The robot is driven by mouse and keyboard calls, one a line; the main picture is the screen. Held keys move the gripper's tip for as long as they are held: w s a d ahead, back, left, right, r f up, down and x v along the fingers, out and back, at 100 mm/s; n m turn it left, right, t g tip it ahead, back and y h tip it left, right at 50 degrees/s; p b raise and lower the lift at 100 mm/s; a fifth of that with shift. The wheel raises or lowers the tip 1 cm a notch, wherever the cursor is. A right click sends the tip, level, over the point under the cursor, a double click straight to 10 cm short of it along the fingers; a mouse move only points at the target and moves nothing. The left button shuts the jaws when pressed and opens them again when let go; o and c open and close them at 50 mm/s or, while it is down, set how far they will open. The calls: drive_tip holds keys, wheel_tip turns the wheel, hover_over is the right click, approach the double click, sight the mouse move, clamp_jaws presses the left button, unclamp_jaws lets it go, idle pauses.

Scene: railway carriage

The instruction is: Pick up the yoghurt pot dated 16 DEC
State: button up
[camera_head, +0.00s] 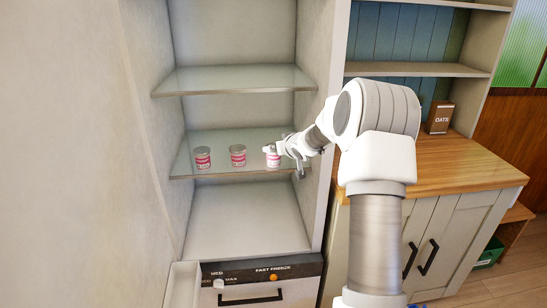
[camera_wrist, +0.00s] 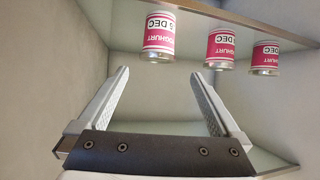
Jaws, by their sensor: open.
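Three yoghurt pots with pink-and-white labels stand in a row on the lower glass shelf (camera_head: 215,170): a left pot (camera_head: 203,158), a middle pot (camera_head: 238,156) and a right pot (camera_head: 272,157). My gripper (camera_head: 286,155) is open beside the right pot and partly overlaps it. In the wrist view the labels appear upside down. The nearest pot (camera_wrist: 158,40) lies beyond the open fingertips (camera_wrist: 161,74), roughly in line with the gap. The other pots (camera_wrist: 220,46) (camera_wrist: 265,57) recede to the right. "DEC" shows on the labels, but I cannot read the day numbers surely.
An empty upper glass shelf (camera_head: 235,80) hangs above the pots. The cabinet's side wall (camera_head: 335,110) stands close to my arm. A freezer drawer (camera_head: 262,285) is below. A wooden counter (camera_head: 450,165) with an oats box (camera_head: 439,117) is to the right.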

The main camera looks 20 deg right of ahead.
sight(274, 155)
drive_tip(key=shift+p+x, duration=0.5)
drive_tip(key=shift+x, duration=3.95)
drive_tip(key=shift+d+r, duration=0.1)
drive_tip(key=shift+d, duration=0.1)
drive_tip(key=c, duration=1.3)
drive_tip(key=shift+c, duration=0.4)
drive_tip(key=shift+r, duration=0.15)
